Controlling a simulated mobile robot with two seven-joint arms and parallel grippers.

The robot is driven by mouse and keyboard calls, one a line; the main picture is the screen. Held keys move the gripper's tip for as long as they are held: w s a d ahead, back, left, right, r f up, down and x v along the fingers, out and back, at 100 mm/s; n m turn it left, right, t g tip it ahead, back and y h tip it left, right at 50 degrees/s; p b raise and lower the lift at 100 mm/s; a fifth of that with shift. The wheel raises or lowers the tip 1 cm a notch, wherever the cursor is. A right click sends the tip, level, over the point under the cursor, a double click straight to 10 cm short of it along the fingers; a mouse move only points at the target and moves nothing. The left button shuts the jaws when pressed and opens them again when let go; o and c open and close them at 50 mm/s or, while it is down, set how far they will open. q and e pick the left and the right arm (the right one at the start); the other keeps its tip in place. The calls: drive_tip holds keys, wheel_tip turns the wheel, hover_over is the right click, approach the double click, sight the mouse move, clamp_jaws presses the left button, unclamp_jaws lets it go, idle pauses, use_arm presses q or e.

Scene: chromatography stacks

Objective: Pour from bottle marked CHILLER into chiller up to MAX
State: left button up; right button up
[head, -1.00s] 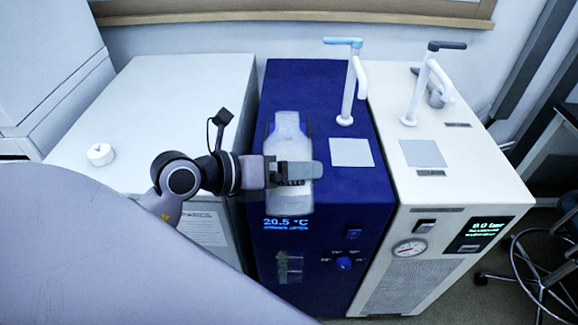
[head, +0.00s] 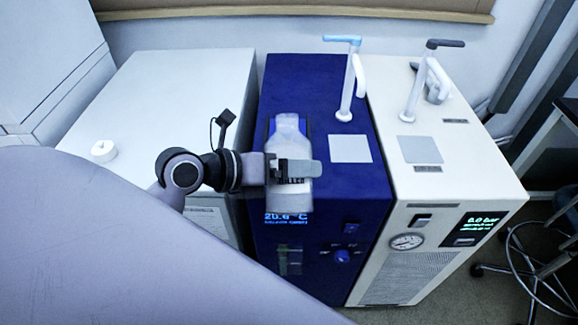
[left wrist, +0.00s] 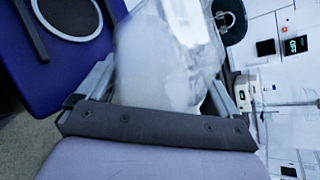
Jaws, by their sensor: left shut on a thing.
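In the head view my left gripper (head: 290,170) is shut around a translucent white bottle (head: 289,195) with dark lettering, partly covered by the finger. The bottle is over the front part of the blue chiller's top (head: 312,90), its narrower end toward the back. It looks tilted, but I cannot tell whether liquid flows. In the left wrist view the bottle (left wrist: 165,60) is between the gripper's fingers (left wrist: 160,110). The chiller's display (head: 286,218) reads about 20.6 °C and is partly covered by the bottle. The level window (head: 290,260) is on its front. My right gripper is not in view.
A cream unit (head: 455,160) with a gauge and display stands right of the chiller. A grey-white cabinet (head: 180,90) stands left, with a small white cap (head: 103,151) on top. Two taps (head: 349,85) and (head: 420,85) rise behind. A stool (head: 540,265) is at right.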

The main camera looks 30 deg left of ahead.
use_arm(q)
drive_tip(key=shift+s+d+n+p, duration=0.1)
drive_tip(key=shift+n+p, duration=0.2)
drive_tip(key=shift+p, duration=0.4)
drive_tip(key=shift+s+f+n+g+h+p, duration=0.15)
drive_tip(key=shift+n+g+h+p, duration=0.15)
drive_tip(key=shift+g+p, duration=0.45)
drive_tip(key=shift+f, duration=0.1)
drive_tip(key=shift+d+f+n, duration=0.1)
drive_tip(key=shift+f+n, duration=0.1)
drive_tip(key=shift+n, duration=0.1)
drive_tip(key=shift+g, duration=0.25)
drive_tip(key=shift+f+n+g+h, duration=0.2)
drive_tip(key=shift+n+g+h, duration=0.1)
